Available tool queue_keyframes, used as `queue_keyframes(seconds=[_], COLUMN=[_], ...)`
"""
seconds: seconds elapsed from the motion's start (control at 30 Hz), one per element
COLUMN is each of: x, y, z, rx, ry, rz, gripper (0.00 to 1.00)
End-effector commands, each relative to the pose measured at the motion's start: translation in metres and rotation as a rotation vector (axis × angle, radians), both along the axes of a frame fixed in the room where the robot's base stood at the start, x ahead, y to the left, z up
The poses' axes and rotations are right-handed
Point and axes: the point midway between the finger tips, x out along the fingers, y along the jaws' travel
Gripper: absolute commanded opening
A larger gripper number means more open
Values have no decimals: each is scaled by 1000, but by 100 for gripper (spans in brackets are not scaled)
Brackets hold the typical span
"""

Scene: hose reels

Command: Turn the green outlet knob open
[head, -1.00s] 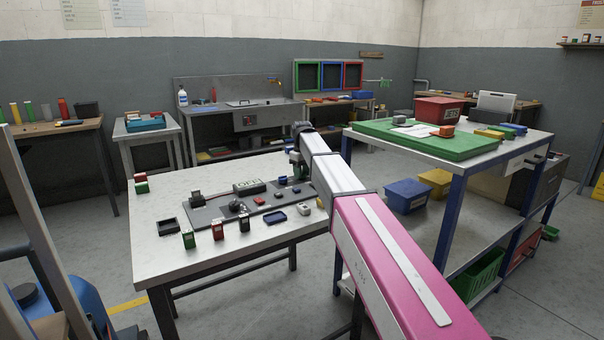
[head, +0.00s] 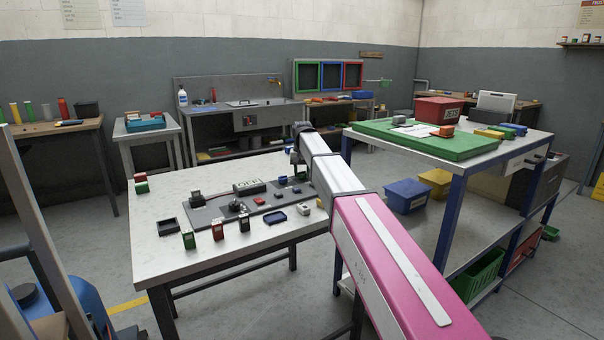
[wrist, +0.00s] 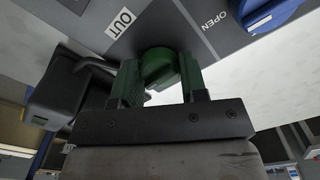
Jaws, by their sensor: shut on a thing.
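The green outlet knob (wrist: 157,68) is in the upper middle of the wrist view, on a dark grey panel (wrist: 180,25). My gripper (wrist: 158,80) is shut on it, with one finger on each side. An "OUT" label (wrist: 121,22) is just above and left of the knob. The word "OPEN" (wrist: 214,19) and a light line are on the panel to the right. In the head view the grey panel (head: 207,215) lies on the white table, and my arm reaches its far right end. The knob cannot be made out there.
A blue part (wrist: 268,12) sits near "OPEN" in the wrist view, and a dark block (wrist: 60,90) is left of my gripper. Small green, red and black boxes (head: 217,231) stand along the table's front. A blue-legged bench (head: 455,200) stands right of my arm.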

Motion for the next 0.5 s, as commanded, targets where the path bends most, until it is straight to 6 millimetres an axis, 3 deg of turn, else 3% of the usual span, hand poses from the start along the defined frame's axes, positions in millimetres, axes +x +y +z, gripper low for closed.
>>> queue_keyframes(seconds=[0.5], x=[0], y=[0], z=[0], rx=[0], ry=[0], rz=[-44], gripper=[16])
